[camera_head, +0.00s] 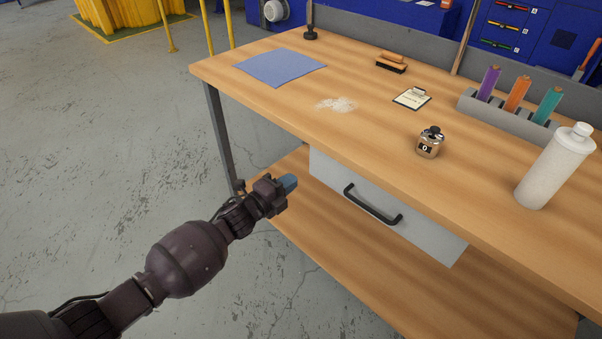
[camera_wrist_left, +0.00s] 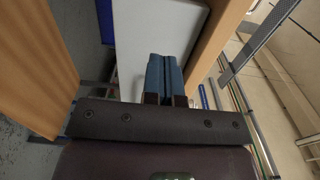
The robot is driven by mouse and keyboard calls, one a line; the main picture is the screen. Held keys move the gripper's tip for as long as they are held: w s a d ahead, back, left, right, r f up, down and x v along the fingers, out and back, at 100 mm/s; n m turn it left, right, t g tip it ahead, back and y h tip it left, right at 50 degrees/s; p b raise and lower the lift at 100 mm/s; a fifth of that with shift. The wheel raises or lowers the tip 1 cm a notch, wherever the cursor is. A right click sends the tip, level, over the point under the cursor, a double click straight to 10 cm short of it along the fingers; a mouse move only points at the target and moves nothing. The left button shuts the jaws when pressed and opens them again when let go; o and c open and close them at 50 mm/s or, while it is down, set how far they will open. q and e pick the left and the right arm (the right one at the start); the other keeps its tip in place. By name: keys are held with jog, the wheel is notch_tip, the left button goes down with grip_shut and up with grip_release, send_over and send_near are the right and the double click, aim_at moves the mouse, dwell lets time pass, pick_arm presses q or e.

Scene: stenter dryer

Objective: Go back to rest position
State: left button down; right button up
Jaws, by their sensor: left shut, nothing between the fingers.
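My left gripper (camera_head: 288,183) is shut and empty, with blue fingertips, in front of the workbench. It is below the tabletop's level in the picture, to the left of the grey drawer (camera_head: 335,177) with a black handle (camera_head: 372,204). In the left wrist view the shut blue fingers (camera_wrist_left: 165,75) point towards the pale drawer front (camera_wrist_left: 150,30). I cannot tell whether they touch it. My right gripper is not in view.
The wooden workbench (camera_head: 375,140) holds a blue cloth (camera_head: 280,67), white powder (camera_head: 337,104), a brush (camera_head: 391,63), a small clipboard (camera_head: 412,98), a round metal device (camera_head: 430,142), a white bottle (camera_head: 553,167) and coloured tubes in a rack (camera_head: 470,103). Open floor (camera_head: 120,160) lies left.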

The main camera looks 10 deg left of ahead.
pick_arm(q)
jog(key=v, duration=0.5)
jog(key=shift+s+a+p, duration=0.1)
jog(key=shift+s+p, duration=0.1)
jog(key=shift+p, duration=0.15)
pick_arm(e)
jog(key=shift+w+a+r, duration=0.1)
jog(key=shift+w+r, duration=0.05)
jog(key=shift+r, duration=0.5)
pick_arm(q)
jog(key=s+a+f+n+g+y+p, duration=0.1)
jog(key=s+a+n+y, duration=0.2)
jog(key=s+n, duration=0.5)
jog(key=s+a+f+n+g+y+p, duration=0.1)
jog(key=s+a+n+y, duration=0.3)
jog(key=s+n, duration=0.4)
jog(key=s+a+f+n+g+y+p, duration=0.1)
jog(key=s+a+n+y+p, duration=0.2)
jog(key=s, duration=1.6)
jog(key=a+n, duration=0.2)
jog(key=n, duration=0.3)
jog(key=shift+s+a+f+g+y, duration=0.2)
jog(key=shift+s+a+g+y, duration=0.1)
jog(key=shift+a, duration=0.1)
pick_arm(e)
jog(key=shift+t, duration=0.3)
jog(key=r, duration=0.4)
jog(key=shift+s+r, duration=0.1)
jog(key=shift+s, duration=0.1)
